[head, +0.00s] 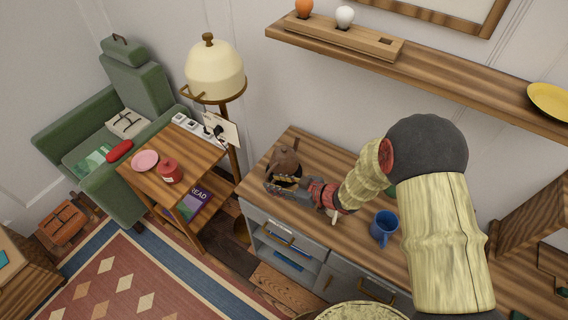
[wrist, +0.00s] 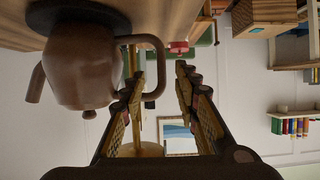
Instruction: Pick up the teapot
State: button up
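The brown teapot (head: 286,158) stands on the wooden top of the grey cabinet (head: 345,195), near its left end. In the wrist view the teapot (wrist: 82,68) is upside down at the left, with its spout at far left and its loop handle toward my fingers. My gripper (head: 286,183) is at the teapot, partly covering it in the head view. In the wrist view my gripper (wrist: 160,75) is open, and the outer bar of the handle appears between the two fingers. I cannot tell whether a finger touches it.
A blue mug (head: 383,227) stands on the cabinet top, right of my gripper and close to my arm. A dark round base (wrist: 75,14) lies under the teapot. A floor lamp (head: 214,72) and a side table (head: 190,150) stand to the left. A wall shelf (head: 440,78) runs above.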

aim_at(266, 180)
jog(key=x, duration=0.2)
jog(key=b+x, duration=0.1)
jog(key=shift+a+f, duration=0.3)
jog(key=shift+a, duration=0.1)
jog(key=shift+w+a+f, duration=0.1)
jog(key=shift+w+a, duration=0.15)
jog(key=shift+c, duration=0.8)
grip_shut()
jog(key=shift+r, duration=0.25)
